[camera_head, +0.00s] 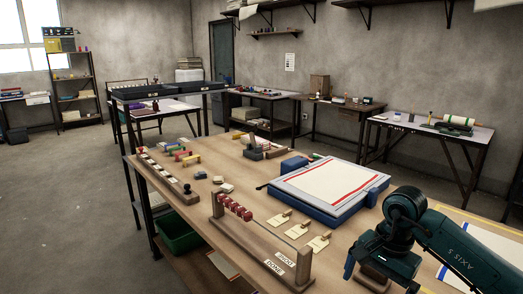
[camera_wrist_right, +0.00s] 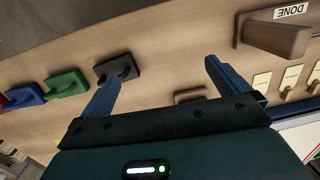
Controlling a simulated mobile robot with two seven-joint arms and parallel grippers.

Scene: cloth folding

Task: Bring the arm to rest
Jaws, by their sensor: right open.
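My right arm comes in from the right in the head view, with its gripper (camera_head: 362,270) low over the front right of the wooden table (camera_head: 200,235). In the right wrist view the gripper's (camera_wrist_right: 158,80) two blue fingers stand wide apart with nothing between them. Beneath and beyond them are bare tabletop, a dark block with a handle (camera_wrist_right: 117,68) and a small brown block (camera_wrist_right: 190,95). A white cloth with red stripes (camera_head: 328,183) lies flat on a blue-edged board (camera_head: 309,207), apart from the gripper. My left gripper is not in view.
A wooden rack with red beads (camera_head: 262,250) and a "DONE" label stands left of the gripper, and its end shows in the wrist view (camera_wrist_right: 280,40). Several tan cards (camera_head: 300,230) lie between rack and board. A green bin (camera_head: 178,233) sits below the table.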

